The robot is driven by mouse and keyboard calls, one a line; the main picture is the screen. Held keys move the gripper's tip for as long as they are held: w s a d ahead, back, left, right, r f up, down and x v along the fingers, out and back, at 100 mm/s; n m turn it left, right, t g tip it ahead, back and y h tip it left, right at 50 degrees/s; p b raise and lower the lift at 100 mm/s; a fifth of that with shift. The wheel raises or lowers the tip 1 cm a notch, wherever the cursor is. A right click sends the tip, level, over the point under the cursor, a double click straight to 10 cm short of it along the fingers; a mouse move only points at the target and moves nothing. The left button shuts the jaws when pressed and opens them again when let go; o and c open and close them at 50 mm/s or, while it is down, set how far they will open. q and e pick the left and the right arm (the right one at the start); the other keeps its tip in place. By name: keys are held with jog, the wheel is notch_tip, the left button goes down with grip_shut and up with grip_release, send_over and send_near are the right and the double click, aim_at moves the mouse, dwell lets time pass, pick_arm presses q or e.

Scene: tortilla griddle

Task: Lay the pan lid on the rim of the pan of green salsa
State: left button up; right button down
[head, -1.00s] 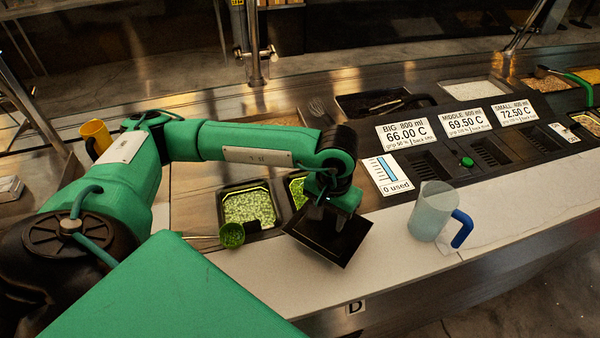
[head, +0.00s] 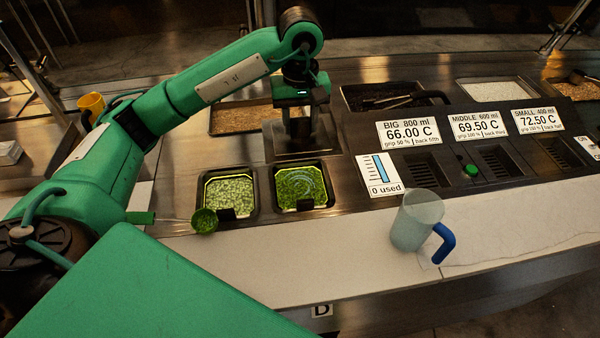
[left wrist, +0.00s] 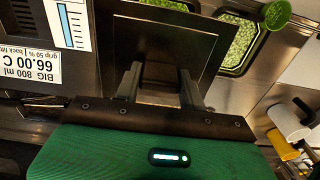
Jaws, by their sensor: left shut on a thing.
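My left gripper (head: 299,128) is shut on the handle of the dark square pan lid (head: 318,147). In the left wrist view the lid (left wrist: 194,40) fills the top middle, with its handle between the two fingers (left wrist: 160,88). In the head view the lid is just behind the right-hand green pan. That pan (head: 298,186) holds smoother bright green contents, likely the green salsa, and is open. The left-hand pan (head: 230,191) holds paler, chunkier green food. Whether the lid touches the steel beneath it cannot be told. My right gripper is not in view.
A green ladle (head: 204,220) lies in front of the left-hand pan. A clear pitcher with a blue handle (head: 415,222) stands on the white counter (head: 290,265). Price signs (head: 408,132) and a usage card (head: 380,175) stand right of the pans. A yellow mug (head: 92,103) is far left.

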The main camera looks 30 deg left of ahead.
pick_arm(q)
notch_tip(320, 180, down, 16)
jog(key=p, duration=0.4)
jog(key=shift+f, duration=0.15)
jog(key=shift+f, duration=0.2)
jog(key=o, duration=1)
jog(key=shift+o, duration=0.2)
jog(key=shift+r, duration=0.1)
